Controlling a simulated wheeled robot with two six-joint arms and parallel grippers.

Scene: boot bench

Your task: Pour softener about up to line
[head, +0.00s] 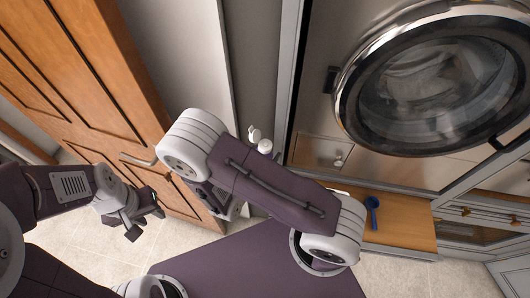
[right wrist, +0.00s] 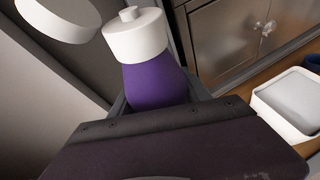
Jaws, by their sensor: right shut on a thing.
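A purple bottle with a white cap (right wrist: 138,42) stands between the fingers of my right gripper (right wrist: 165,108) in the right wrist view. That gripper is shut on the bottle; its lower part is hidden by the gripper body. In the head view my right arm hides most of the bottle, and a small white cap (head: 265,147) shows past the arm. No fill line can be made out. My left gripper (head: 146,219) is empty at the lower left in the head view, its dark fingers apart, away from the bottle.
A washing machine with a round door (head: 440,85) stands at the upper right, above a panel with a knob (head: 325,152). A blue scoop (head: 373,212) lies on a wooden shelf (head: 400,232). A white container (right wrist: 268,101) shows in the right wrist view. A wooden door (head: 85,75) stands left.

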